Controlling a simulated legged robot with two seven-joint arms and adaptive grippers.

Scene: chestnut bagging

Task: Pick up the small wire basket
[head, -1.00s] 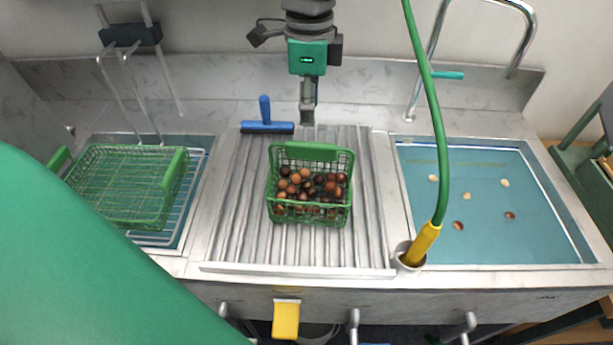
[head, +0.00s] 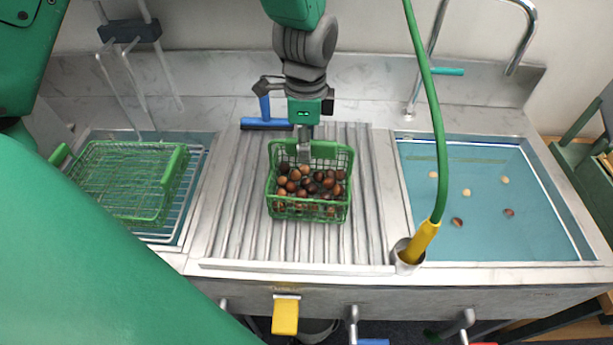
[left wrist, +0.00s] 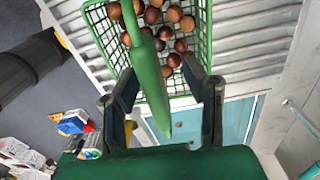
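The small green wire basket (head: 311,214) stands upright on the ribbed drainboard and holds many brown chestnuts (head: 312,185). Its green handle bar is at the far rim; in the left wrist view the bar (left wrist: 147,65) runs between my left gripper's two fingers (left wrist: 158,70). My left gripper (head: 304,155) points down at that handle in the head view. Its fingers are apart, one on each side of the bar, with gaps visible. The basket (left wrist: 207,40) also shows beyond the fingers in the left wrist view. My right gripper is not in view.
A larger green wire basket (head: 120,213) sits over the left sink. A blue squeegee (head: 266,124) lies behind the drainboard. A green hose with a yellow nozzle (head: 425,240) stands right of it. The right basin (head: 480,235) holds water and several floating pieces.

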